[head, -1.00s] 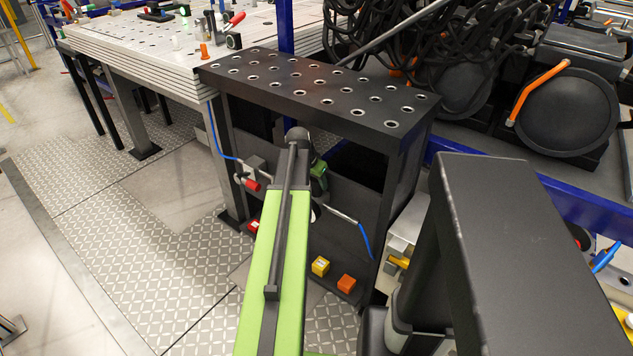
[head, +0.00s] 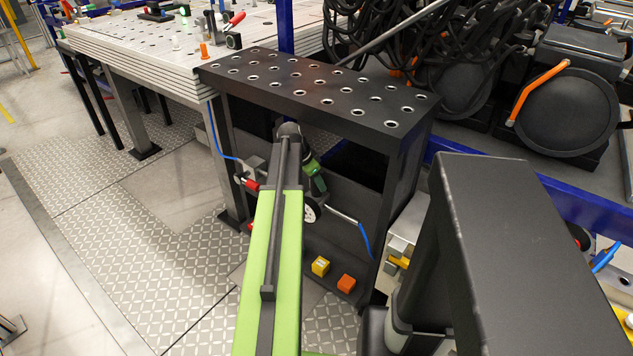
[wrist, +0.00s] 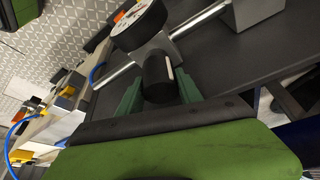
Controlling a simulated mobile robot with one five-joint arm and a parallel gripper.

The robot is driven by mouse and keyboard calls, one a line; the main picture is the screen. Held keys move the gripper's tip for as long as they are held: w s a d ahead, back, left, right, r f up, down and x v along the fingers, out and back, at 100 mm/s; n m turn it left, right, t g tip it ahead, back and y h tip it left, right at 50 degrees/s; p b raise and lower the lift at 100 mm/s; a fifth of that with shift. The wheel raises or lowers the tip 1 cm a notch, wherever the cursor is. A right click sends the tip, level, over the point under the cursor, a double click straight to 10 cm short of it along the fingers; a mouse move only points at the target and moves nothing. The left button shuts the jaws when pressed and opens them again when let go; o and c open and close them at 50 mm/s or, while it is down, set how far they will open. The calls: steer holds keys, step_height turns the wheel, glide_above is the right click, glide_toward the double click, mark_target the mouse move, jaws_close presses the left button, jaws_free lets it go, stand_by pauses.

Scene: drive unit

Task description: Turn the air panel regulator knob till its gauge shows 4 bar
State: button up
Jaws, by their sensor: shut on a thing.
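The regulator knob (wrist: 158,78) is black with a white mark and shows in the wrist view below the gauge. My gripper (wrist: 160,91) has its two green fingers on either side of the knob and is shut on it. The round white gauge (wrist: 138,22) is cut by the top edge of the wrist view, and its reading is too small and oblique to tell. In the head view the gauge (head: 310,213) shows just right of my green arm, on the pipe of the air panel (head: 345,190). My gripper's fingers and the knob cannot be made out there.
A metal pipe (head: 342,215) runs right from the gauge to a blue hose (head: 365,240). A red-handled valve (head: 251,185) is left of my arm. A black perforated table top (head: 320,92) overhangs the panel.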

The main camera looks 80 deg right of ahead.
steer(key=o, duration=1.4)
steer(key=shift+c, duration=0.2)
steer(key=n, duration=0.2)
steer(key=shift+a+n+t+h, duration=0.1)
steer(key=shift+n+t+h, duration=0.3)
steer(key=n, duration=0.2)
steer(key=n+t, duration=0.1)
steer(key=n, duration=0.1)
steer(key=shift+t+h, duration=0.3)
steer(key=d+p+v, duration=0.1)
steer(key=p+v, duration=1.7)
steer(key=v, duration=0.1)
steer(key=w+a+r+n+p, duration=0.1)
steer(key=w+a+n, duration=0.2)
steer(key=w, duration=0.8)
steer(key=w+a+r+n+t+y+p, duration=0.1)
steer(key=w+a+n+p, duration=0.1)
steer(key=w+a, duration=0.5)
steer(key=w, duration=0.4)
steer(key=shift+w+r+n+t, duration=0.3)
steer(key=shift+w+r+n, duration=0.1)
